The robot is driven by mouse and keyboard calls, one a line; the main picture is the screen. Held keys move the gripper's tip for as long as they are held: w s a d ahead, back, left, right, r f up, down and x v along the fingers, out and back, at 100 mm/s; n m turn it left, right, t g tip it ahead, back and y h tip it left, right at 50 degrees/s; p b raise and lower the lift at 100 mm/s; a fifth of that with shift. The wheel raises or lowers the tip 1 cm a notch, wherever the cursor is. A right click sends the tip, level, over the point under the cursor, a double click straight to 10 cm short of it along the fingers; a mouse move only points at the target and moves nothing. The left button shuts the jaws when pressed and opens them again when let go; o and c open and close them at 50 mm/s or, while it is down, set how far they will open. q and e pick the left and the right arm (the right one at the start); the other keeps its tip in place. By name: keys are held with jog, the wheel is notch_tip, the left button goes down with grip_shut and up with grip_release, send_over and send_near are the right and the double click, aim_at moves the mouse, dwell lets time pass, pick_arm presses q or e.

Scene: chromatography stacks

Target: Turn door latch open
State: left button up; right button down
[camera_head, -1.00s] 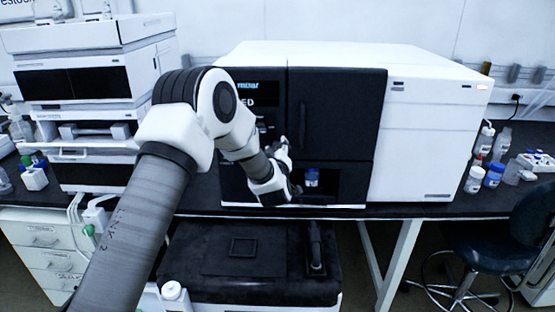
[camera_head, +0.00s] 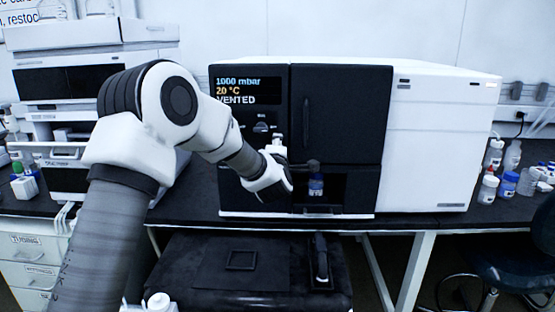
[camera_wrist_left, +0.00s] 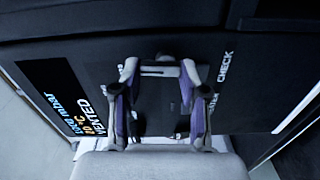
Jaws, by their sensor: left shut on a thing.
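The black-and-white instrument (camera_head: 445,140) stands on the bench, its display (camera_head: 236,91) reading VENTED. Its black door (camera_head: 350,115) looks shut and has a vertical handle (camera_head: 306,116). My left gripper (camera_head: 284,160) is at the black front panel, below the display and left of the door. In the left wrist view the gripper (camera_wrist_left: 160,75) has its two purple-padded fingers on either side of a dark part, between the display (camera_wrist_left: 72,98) and the CHECK lettering (camera_wrist_left: 226,66). I take this part for the latch; it is mostly hidden. My right gripper is out of view.
A bottle (camera_head: 316,188) stands in the open niche below the door, close to the gripper's right, with a dark rounded piece (camera_head: 313,165) above it. Several bottles (camera_head: 500,170) stand at the right. Another instrument stack (camera_head: 75,85) is at the left.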

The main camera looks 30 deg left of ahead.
pick_arm(q)
jog(key=shift+n+b, duration=0.45)
jog(key=shift+n, duration=0.05)
jog(key=o, duration=1.1)
jog(key=shift+a, duration=0.1)
jog(key=shift+o, duration=0.2)
jog(key=shift+s, duration=0.1)
jog(key=v, duration=1.2)
jog(key=shift+f, duration=0.1)
